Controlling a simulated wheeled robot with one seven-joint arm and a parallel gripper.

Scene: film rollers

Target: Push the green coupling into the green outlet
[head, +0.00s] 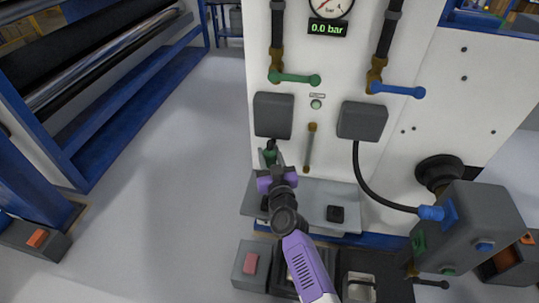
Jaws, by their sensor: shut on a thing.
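The green coupling (270,152) is just below the left grey housing on the white panel, with a short dark hose above it. My gripper (272,168) is shut on it from below and hides its lower part. A green fitting (418,244), which looks like the green outlet, is on the left face of the grey box at the lower right. The coupling is well to the left of this fitting and apart from it. I cannot make out the opening of the fitting.
A blue coupling (431,213) on a black hose sits at the grey box (482,225). A metal shelf (312,190) with a small black block (336,213) juts out under the panel. A green lever (295,78) and a blue lever (398,90) stick out above. Left floor is clear.

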